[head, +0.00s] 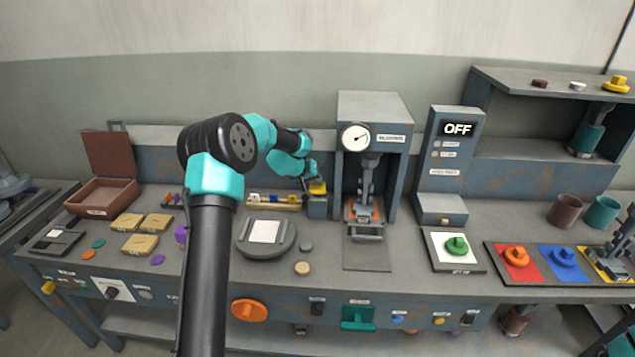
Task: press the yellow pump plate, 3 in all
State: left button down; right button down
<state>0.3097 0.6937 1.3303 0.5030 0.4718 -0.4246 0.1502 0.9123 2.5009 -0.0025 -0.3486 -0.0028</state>
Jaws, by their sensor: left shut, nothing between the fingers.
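The yellow pump plate (318,188) sits on top of a small grey-blue block (317,208), just left of the press machine. My left arm reaches in from the left, and my left gripper (314,182) is shut and empty, tip down at the plate. I cannot tell whether it touches the plate or hovers just above it. The gauge (355,137) on the press has a white dial; its reading is too small to read. My right gripper cannot be made out.
The press (374,110) stands close right of the pump. A round grey stand (265,235) with a white square lies in front. An OFF display (457,129) stands further right. A brown open box (104,197) and yellow blocks (140,243) lie at left.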

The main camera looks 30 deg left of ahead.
pick_arm(q)
jog(key=shift+f, duration=0.45)
dwell(0.6)
jog(key=shift+r, duration=2.1)
jog(key=shift+r, duration=2.55)
